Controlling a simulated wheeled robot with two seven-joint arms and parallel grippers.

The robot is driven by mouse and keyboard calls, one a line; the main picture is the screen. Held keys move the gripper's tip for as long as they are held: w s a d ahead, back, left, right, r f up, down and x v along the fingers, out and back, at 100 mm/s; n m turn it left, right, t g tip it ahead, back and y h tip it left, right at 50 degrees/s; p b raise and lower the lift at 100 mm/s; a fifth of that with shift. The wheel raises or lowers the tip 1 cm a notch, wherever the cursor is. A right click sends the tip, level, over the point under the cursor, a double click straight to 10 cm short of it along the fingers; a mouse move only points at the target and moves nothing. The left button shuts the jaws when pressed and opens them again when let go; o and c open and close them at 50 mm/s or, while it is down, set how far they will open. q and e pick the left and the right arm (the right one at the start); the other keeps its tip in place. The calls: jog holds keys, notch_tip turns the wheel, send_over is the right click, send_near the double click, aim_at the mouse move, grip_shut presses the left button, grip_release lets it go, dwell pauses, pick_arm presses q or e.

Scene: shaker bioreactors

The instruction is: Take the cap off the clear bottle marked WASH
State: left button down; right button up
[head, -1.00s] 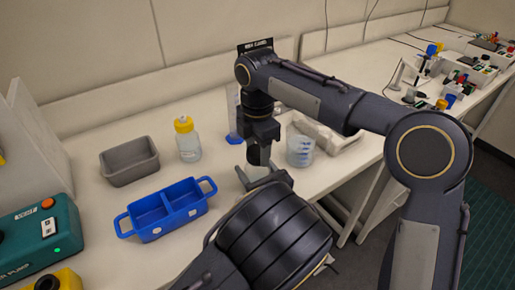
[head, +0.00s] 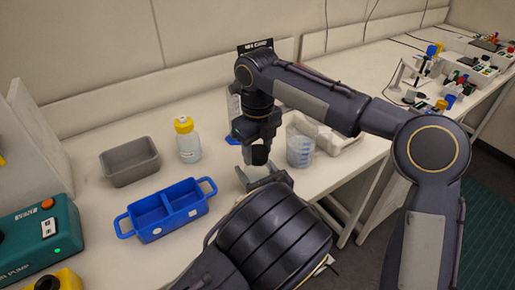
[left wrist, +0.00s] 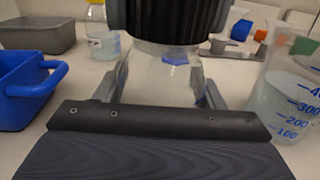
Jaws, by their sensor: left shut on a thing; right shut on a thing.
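A clear bottle (left wrist: 155,78) stands upright between the fingers of my left gripper (left wrist: 160,92), which is shut on it. In the head view, the bottle (head: 256,172) shows only in part behind my left gripper (head: 262,178). Its marking cannot be read. A black ribbed cap (left wrist: 168,18) is at the bottle's top; in the head view, the cap (head: 260,155) is dark between the fingers of my right gripper (head: 259,148). My right gripper points down from above and is shut on the cap. I cannot tell whether the cap is loose.
A graduated beaker (head: 300,150) stands close on the right. A yellow-topped bottle (head: 187,140), a grey tub (head: 130,162) and a blue two-part carrier (head: 167,208) are on the left. A blue-based cylinder (head: 234,110) and a pale tray (head: 330,135) are behind.

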jog(key=o, duration=1.1)
jog(key=shift+r, duration=0.1)
